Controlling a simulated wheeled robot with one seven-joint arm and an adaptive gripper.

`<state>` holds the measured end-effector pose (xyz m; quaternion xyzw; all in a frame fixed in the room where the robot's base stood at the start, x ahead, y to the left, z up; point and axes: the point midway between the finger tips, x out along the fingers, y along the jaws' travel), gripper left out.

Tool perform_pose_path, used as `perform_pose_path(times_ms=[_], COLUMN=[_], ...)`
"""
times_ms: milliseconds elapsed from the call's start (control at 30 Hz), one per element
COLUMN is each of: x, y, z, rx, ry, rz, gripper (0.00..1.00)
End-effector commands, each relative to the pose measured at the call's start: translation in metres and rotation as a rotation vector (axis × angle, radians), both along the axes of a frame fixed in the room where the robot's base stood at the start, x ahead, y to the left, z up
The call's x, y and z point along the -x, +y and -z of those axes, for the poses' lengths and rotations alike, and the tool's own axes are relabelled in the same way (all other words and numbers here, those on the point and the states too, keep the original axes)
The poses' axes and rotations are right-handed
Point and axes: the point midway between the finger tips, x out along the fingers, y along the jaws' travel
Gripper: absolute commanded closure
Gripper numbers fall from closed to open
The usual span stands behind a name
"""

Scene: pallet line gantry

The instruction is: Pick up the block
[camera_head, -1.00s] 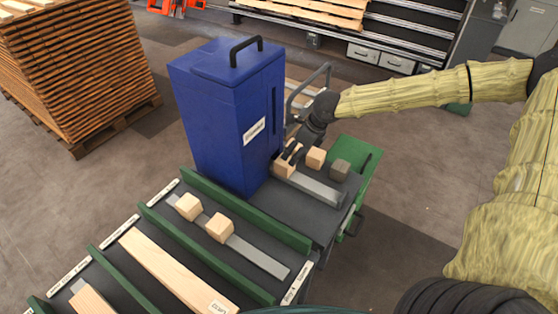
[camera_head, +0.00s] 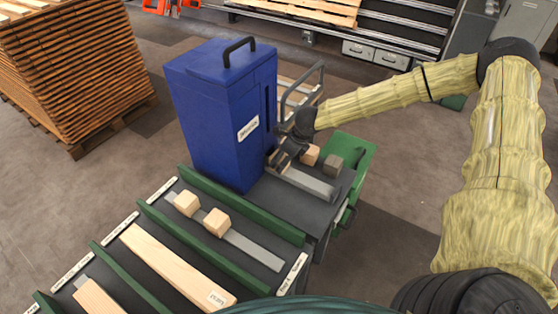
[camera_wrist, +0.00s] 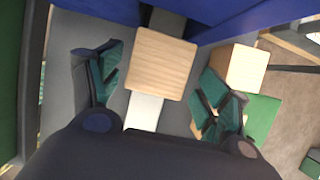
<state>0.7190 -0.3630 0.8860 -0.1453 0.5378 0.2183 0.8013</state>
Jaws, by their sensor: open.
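A pale wooden block (camera_wrist: 162,62) lies between the two spread fingers of my gripper (camera_wrist: 158,88) in the wrist view, apart from both pads. In the head view my gripper (camera_head: 282,160) is low over the grey strip beside the blue cabinet and hides most of this block. A second wooden block (camera_head: 309,155) stands just right of the gripper; it also shows in the wrist view (camera_wrist: 238,68), close to the right finger. A dark grey block (camera_head: 333,165) stands further right. Two more wooden blocks (camera_head: 187,203) (camera_head: 216,222) rest on a strip in the nearer lane.
The tall blue cabinet (camera_head: 215,120) stands directly left of my gripper. Green dividers (camera_head: 240,205) separate the lanes. A long wooden plank (camera_head: 175,265) lies in a nearer lane. A grey tubular handle (camera_head: 302,92) rises behind the gripper. A pallet stack (camera_head: 75,70) is far left.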

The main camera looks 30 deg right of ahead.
Motion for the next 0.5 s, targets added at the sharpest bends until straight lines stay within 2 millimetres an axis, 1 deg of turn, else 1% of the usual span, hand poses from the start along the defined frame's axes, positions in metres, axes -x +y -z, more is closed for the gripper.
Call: perform_pose_path(times_ms=[300,500], x=[-0.006,-0.008], y=[0.006,0.007], z=[0.021,0.025], rx=[0.001,0.000], ry=[0.001,-0.001], rz=[-0.001,-0.001], gripper=[0.23,0.23])
